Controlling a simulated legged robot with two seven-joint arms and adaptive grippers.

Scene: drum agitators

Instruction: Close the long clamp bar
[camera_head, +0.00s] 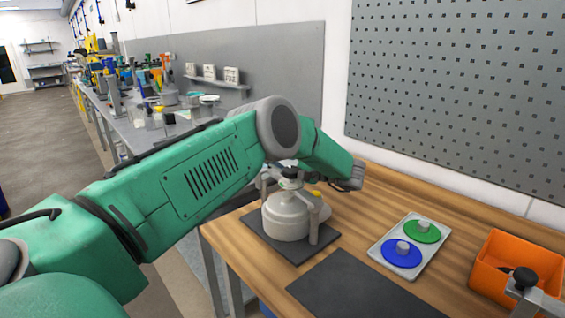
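A squat light-grey drum vessel (287,218) stands on a dark mat (262,236) on the wooden bench. Upright grey posts stand at its sides, and a small dark knob (289,173) sits above its lid. The clamp bar over the lid is partly covered by my green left arm, so I cannot tell its position. My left arm reaches across from the left and bends down behind the vessel's top. Its grey end (351,181) shows just right of and behind the vessel; the fingers are not clear.
A grey tray (383,262) holds a green disc (422,231) and a blue disc (402,252). An orange bin (510,258) and a grey bracket with a black knob (524,278) are at right. An empty dark mat (350,290) lies in front. A perforated wall panel (450,90) stands behind.

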